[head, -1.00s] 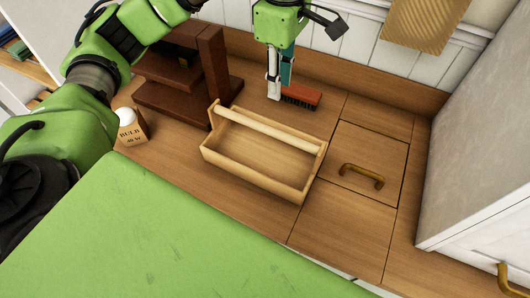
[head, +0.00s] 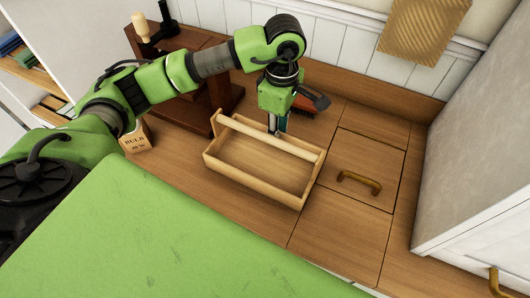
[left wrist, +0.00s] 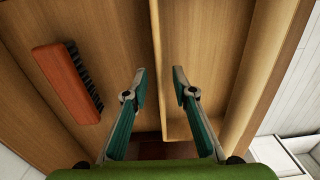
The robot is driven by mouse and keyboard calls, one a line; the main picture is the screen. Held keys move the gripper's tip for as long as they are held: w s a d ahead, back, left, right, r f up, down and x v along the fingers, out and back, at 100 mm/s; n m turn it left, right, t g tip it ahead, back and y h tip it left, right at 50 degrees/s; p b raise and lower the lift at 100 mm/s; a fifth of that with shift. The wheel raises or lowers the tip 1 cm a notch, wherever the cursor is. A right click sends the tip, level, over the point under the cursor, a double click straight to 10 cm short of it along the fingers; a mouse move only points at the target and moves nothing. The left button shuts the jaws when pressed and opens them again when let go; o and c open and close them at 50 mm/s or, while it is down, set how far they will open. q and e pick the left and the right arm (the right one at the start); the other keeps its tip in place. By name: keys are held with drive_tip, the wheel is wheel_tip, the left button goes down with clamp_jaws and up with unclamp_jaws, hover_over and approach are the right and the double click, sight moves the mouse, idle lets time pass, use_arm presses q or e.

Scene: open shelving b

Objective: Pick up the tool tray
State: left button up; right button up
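The tool tray (head: 252,183) is a light wooden open box with a round bar handle (head: 268,138) along its top. It looks empty and stands on the wooden worktop. My left gripper (head: 276,129) points down at the tray's far long side, just behind the bar; its fingertips are partly hidden there. In the left wrist view the gripper (left wrist: 160,74) is open, with a gap between its fingertips. The tray (left wrist: 203,50) fills the right of that view, and the edge of its wall runs between the fingers. I see no contact. My right gripper is not in view.
A red brush (left wrist: 67,85) with dark bristles lies behind the tray, partly hidden by my left gripper in the head view. A dark wooden stand (head: 212,85) and a bulb box (head: 138,139) are to the left. A brass handle (head: 359,183) sits on the worktop panel at right.

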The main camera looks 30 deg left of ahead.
use_arm(q)
drive_tip(key=shift+f, duration=0.35)
clamp_jaws()
drive_tip(key=shift+r, duration=0.1)
